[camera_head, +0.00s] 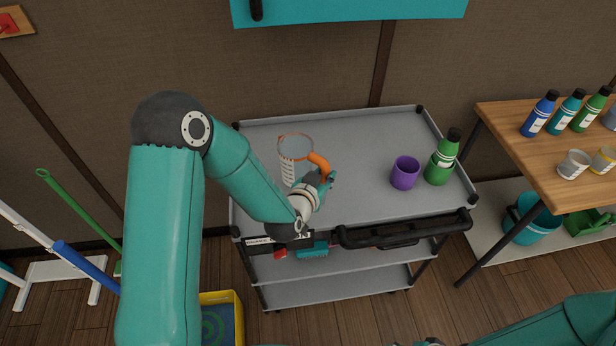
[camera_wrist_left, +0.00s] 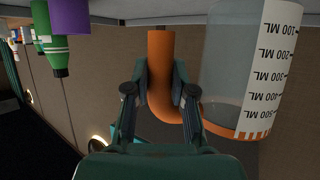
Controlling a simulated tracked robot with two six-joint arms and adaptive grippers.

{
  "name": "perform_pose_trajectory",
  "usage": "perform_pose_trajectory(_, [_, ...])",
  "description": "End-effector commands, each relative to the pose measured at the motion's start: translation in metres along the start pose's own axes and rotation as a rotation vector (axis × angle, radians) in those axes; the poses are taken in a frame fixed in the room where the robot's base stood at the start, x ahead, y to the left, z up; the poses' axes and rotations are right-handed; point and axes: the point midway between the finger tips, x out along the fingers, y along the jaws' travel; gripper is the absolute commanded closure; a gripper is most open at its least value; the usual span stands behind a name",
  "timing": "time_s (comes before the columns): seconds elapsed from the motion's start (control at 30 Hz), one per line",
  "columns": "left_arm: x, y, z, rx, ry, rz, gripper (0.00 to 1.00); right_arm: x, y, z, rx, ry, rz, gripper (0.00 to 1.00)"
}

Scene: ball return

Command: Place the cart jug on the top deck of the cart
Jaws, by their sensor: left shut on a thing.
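The cart jug (camera_head: 288,168) is a clear cylinder with a white scale label and an orange rim and handle. It is upright over the left half of the cart's grey top deck (camera_head: 350,130). My left gripper (camera_head: 325,180) is shut on its orange handle. In the left wrist view the jug (camera_wrist_left: 226,70) stands beside the fingers of my left gripper (camera_wrist_left: 160,95), which grip the handle (camera_wrist_left: 160,65) from both sides. Its base is cut off there, so I cannot tell whether it touches the deck. My right gripper is out of view.
A purple cup (camera_head: 405,173) and a green bottle (camera_head: 442,160) stand on the deck's right part. A black push handle (camera_head: 400,232) runs along the front edge. A wooden table (camera_head: 530,140) with bottles stands right. The deck between jug and cup is clear.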

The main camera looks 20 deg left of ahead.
Motion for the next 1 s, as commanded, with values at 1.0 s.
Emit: perform_pose_trajectory(1.0, [0.058,-0.013,-0.181,-0.305,-0.001,-0.709,1.0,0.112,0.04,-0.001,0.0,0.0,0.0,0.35])
